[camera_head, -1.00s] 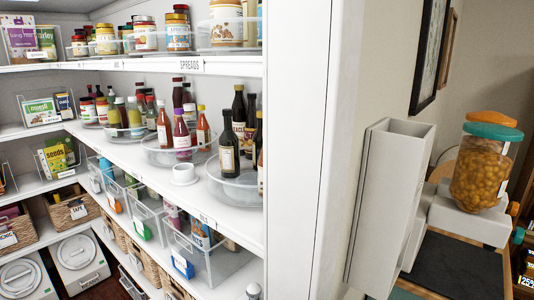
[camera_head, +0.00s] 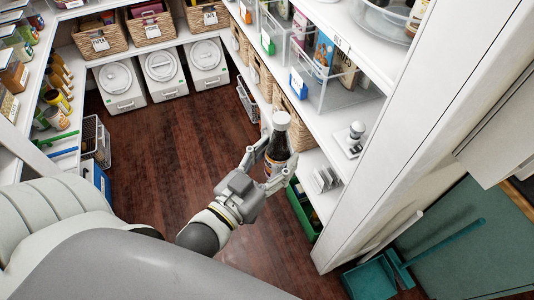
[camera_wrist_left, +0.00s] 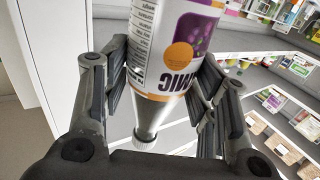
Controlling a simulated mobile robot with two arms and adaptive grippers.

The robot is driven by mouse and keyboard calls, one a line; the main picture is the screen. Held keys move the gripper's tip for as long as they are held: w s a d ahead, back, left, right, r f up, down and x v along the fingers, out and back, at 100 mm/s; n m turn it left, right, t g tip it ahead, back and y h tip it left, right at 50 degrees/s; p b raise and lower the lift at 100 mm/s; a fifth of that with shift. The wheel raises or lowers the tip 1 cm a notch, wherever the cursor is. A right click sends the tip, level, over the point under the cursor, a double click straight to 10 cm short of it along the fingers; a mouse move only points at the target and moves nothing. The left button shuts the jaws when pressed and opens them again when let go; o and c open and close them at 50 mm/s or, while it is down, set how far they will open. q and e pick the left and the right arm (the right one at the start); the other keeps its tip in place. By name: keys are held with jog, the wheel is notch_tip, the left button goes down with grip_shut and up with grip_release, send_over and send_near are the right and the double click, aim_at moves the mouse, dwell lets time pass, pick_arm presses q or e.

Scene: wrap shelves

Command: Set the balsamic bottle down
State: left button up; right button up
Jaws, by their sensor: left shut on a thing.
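The balsamic bottle (camera_head: 278,147) is dark with a pale cap and a label near its lower end. My left gripper (camera_head: 268,164) is shut around its sides and holds it in the air, in front of the right-hand shelves. The bottle looks roughly upright, cap toward the head camera. In the left wrist view the bottle (camera_wrist_left: 175,50) sits between the fingers of my left gripper (camera_wrist_left: 160,85), its white-and-purple label upside down in the picture and its cap toward the bottom. My right gripper is not in view.
The right shelf (camera_head: 322,128) carries clear bins (camera_head: 325,80) and a small white-and-metal item (camera_head: 353,135). A green crate (camera_head: 303,212) stands low below. White lidded bins (camera_head: 160,68) line the back. The dark wood floor (camera_head: 165,145) is largely clear. A teal dustpan (camera_head: 370,280) lies at right.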

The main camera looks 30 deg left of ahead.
pick_arm(q)
jog(key=w+d+r+m+g+h, duration=0.2)
jog(key=w+d+m+g+h, duration=0.1)
jog(key=d+m+g+h, duration=0.1)
jog(key=w+d+r+m+g+h, duration=0.2)
jog(key=d+m+g+h, duration=0.3)
jog(key=d+h, duration=0.4)
jog(key=shift+w+d+r+m+g, duration=0.2)
jog(key=shift+w+d+m+g, duration=0.1)
jog(key=shift+w+d+m, duration=0.55)
jog(key=shift+w, duration=0.1)
jog(key=shift+a+r+m+g+h, duration=0.15)
jog(key=shift+m+g+h, duration=0.15)
jog(key=shift+m+g, duration=0.15)
